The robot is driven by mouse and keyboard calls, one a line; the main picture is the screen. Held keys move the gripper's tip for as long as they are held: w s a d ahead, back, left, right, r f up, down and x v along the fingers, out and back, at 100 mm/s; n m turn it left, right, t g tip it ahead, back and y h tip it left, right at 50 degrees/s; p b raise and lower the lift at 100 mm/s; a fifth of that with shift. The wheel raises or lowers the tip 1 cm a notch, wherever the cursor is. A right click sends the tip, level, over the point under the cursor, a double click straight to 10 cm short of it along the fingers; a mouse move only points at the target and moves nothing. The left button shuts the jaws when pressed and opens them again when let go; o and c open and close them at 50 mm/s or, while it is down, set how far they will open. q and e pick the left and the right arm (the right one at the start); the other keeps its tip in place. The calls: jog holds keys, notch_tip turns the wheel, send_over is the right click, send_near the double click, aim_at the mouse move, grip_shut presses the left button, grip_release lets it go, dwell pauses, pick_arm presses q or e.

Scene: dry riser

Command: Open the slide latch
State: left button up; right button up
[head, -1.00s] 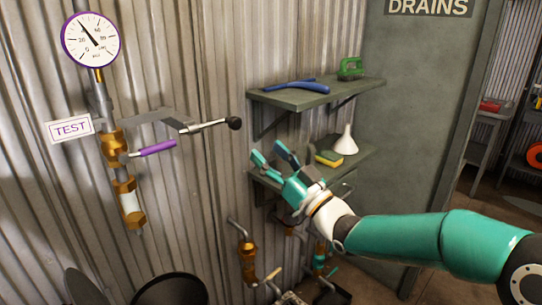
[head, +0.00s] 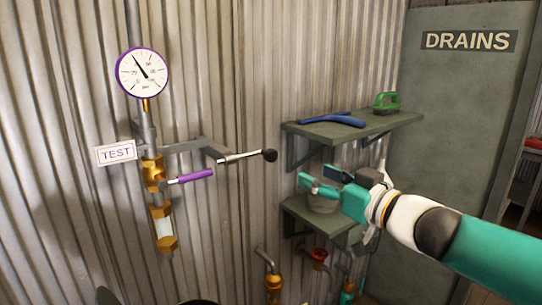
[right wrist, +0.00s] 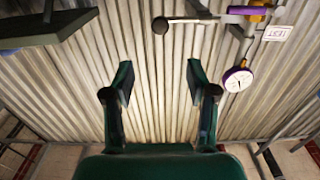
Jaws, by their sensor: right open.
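A metal slide rod (head: 238,158) with a black ball knob (head: 270,155) sticks out to the right from a grey bracket (head: 195,145) on the corrugated wall; it looks like the slide latch. In the right wrist view the knob (right wrist: 160,25) is above the gap between the fingers, apart from them. My right gripper (head: 316,176) is open and empty, right of and slightly below the knob in the head view, fingers pointing left. The fingers also show in the right wrist view (right wrist: 158,78). My left gripper is not in view.
A purple-handled lever (head: 195,176) sits on the brass pipe below the bracket, under a gauge (head: 142,73) and beside a TEST sign (head: 116,153). Right of the knob are an upper shelf (head: 350,131) and a lower shelf (head: 315,217), partly hidden by my arm.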

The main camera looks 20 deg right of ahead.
aim_at(273, 155)
jog(key=p+x, duration=0.1)
jog(key=x, duration=1.4)
jog(key=shift+w+a, duration=0.15)
jog(key=shift+w, duration=0.2)
grip_shut()
